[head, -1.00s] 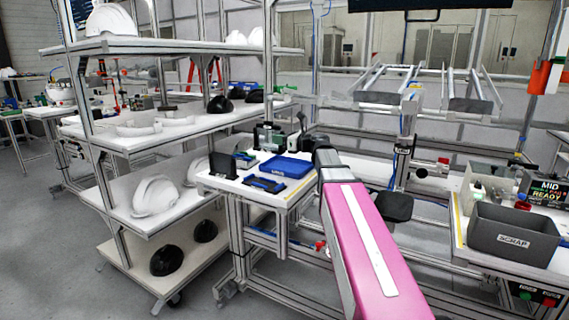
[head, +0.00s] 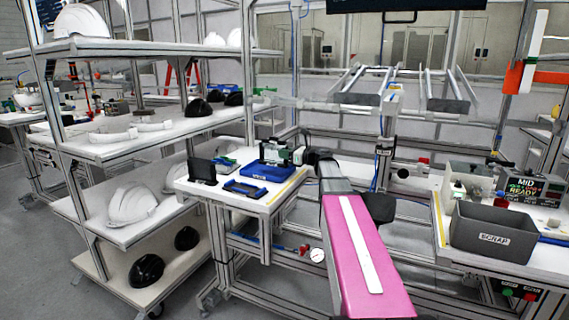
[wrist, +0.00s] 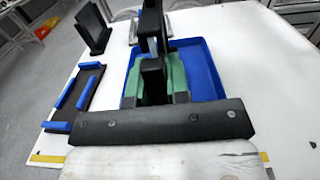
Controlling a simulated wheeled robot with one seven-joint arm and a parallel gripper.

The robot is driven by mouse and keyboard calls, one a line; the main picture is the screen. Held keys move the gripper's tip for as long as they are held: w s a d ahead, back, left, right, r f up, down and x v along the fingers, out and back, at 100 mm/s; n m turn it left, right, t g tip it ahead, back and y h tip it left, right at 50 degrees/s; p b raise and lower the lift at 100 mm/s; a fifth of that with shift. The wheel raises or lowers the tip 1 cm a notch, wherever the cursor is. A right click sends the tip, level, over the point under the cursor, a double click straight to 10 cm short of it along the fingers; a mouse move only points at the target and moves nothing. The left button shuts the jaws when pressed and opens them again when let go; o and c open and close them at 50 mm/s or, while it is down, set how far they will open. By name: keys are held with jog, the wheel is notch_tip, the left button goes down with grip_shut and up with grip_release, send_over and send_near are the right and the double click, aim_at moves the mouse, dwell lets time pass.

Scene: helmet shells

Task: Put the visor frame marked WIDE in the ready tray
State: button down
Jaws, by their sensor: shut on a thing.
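My gripper (wrist: 157,90) is shut on a dark visor frame (wrist: 151,25), which stands up between its green fingers in the wrist view. Its marking cannot be read. The gripper (head: 280,153) also shows in the head view, low over a blue tray (head: 262,171) on the small white table. The blue tray (wrist: 213,75) lies under and around the fingers in the wrist view. The frame's lower part is hidden by the gripper, so I cannot tell whether it touches the tray floor. The tray's label is too small to read.
A black upright holder (head: 202,171) and a blue-and-black fixture (head: 245,188) stand left of the tray. A shelf rack (head: 100,146) with helmet shells is further left. A grey SCRAP bin (head: 492,228) and a sign reading MID and READY (head: 530,186) are on the right bench.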

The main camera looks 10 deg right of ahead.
aim_at(286, 164)
jog(key=shift+f, duration=1.9)
jog(key=shift+f, duration=0.2)
jog(key=c, duration=1.1)
grip_release()
jog(key=shift+r, duration=0.15)
jog(key=shift+s+d, duration=0.2)
jog(key=v, duration=1.1)
jog(key=shift+d, duration=0.2)
jog(key=shift+s, duration=0.15)
